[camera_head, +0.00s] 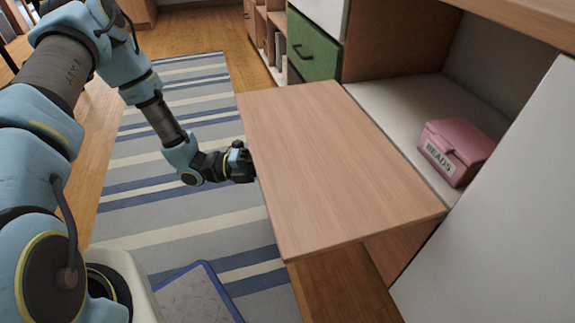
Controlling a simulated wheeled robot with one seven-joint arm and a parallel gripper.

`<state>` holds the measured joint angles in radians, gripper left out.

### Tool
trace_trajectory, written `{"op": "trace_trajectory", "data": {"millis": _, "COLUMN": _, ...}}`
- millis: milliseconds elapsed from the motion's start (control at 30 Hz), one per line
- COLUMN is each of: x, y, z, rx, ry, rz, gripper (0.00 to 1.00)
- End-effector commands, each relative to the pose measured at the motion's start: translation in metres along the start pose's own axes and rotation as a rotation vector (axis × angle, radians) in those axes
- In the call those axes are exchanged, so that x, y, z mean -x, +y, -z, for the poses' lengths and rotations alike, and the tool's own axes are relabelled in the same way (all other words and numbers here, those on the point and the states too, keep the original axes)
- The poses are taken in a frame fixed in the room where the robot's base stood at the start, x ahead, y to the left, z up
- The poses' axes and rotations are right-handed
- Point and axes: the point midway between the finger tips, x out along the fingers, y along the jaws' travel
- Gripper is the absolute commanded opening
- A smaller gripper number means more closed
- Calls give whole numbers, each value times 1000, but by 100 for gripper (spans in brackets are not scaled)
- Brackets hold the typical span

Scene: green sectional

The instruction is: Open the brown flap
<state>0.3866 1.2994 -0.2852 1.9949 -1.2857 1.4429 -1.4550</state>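The brown flap (325,160) is a wooden panel that is folded down and lies about level, sticking out in front of an open compartment (385,100). Its hinged side meets the compartment's white floor. My gripper (246,165) is at the flap's left outer edge, at about the middle of that edge. Its fingertips are hidden at or below the edge, so I cannot tell whether it touches the flap or is open or shut.
A pink box labelled BEADS (456,150) sits inside the compartment. A green drawer (313,50) is behind the flap, and a white panel (495,220) is at right. A striped rug (180,220) covers the floor, with a blue-edged tray-like object (207,267) at the bottom.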

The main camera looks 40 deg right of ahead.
Motion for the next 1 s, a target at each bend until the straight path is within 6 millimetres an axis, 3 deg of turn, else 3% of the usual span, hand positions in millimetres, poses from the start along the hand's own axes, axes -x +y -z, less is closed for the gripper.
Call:
{"op": "trace_trajectory", "data": {"millis": 367, "x": -6, "y": 0, "z": 0, "rx": -1, "ry": 0, "rz": 0, "gripper": 27}}
{"op": "trace_trajectory", "data": {"millis": 600, "x": -6, "y": 0, "z": 0, "rx": -1, "ry": 0, "rz": 0, "gripper": 0}}
{"op": "trace_trajectory", "data": {"millis": 1000, "x": -6, "y": 0, "z": 0, "rx": -1, "ry": 0, "rz": 0, "gripper": 0}}
